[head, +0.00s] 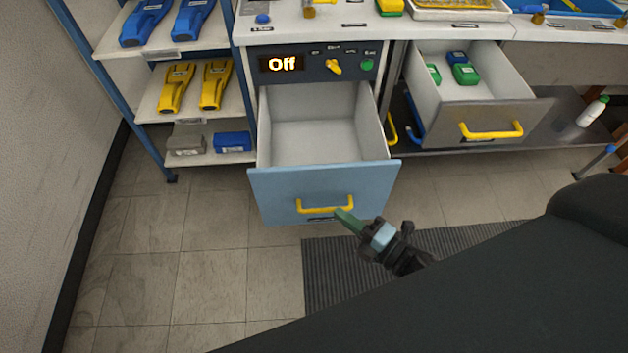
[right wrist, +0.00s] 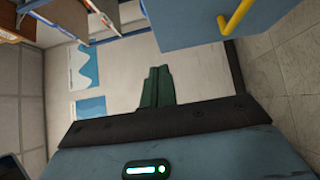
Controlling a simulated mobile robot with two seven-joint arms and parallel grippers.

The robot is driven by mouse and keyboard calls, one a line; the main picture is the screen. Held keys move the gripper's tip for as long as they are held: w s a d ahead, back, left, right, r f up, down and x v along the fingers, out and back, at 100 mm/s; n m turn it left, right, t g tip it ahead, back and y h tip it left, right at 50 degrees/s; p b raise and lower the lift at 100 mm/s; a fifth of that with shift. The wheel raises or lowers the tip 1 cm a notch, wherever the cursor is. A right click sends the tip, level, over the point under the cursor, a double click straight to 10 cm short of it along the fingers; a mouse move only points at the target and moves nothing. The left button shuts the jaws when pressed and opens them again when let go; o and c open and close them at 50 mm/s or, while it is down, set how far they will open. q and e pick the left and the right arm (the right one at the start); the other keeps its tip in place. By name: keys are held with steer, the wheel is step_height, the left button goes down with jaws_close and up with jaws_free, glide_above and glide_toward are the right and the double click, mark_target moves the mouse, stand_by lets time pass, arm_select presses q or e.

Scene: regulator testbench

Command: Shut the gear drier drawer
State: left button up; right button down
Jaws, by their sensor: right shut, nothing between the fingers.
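The gear drier drawer (head: 275,190) stands pulled out and empty below a dark panel (head: 318,64) that reads "Off". Its front is light blue with a yellow handle (head: 325,205). My right gripper (head: 346,218) is shut and empty, with its green fingertips just in front of the drawer front, close to the handle's right end. I cannot tell whether it touches. In the right wrist view the shut fingers (right wrist: 157,88) point past the blue drawer front (right wrist: 205,22), and the yellow handle (right wrist: 238,16) is at the upper right. My left gripper is not in view.
A second, grey drawer (head: 528,112) stands open on the right with green and blue items inside. Shelves with blue and yellow devices (head: 177,87) stand on the left. A dark ribbed mat (head: 320,270) lies on the tiled floor, which is clear in front of the drawer.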

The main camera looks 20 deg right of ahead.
glide_toward(302, 173)
steer(key=w+a, duration=0.1)
steer(key=a, duration=0.3)
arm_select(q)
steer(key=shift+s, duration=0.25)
arm_select(e)
steer(key=shift+w+d+r, duration=0.1)
steer(key=shift+w+d, duration=0.2)
steer(key=shift+w, duration=0.7)
steer(key=shift+w+d, duration=0.25)
steer(key=shift+w, duration=0.75)
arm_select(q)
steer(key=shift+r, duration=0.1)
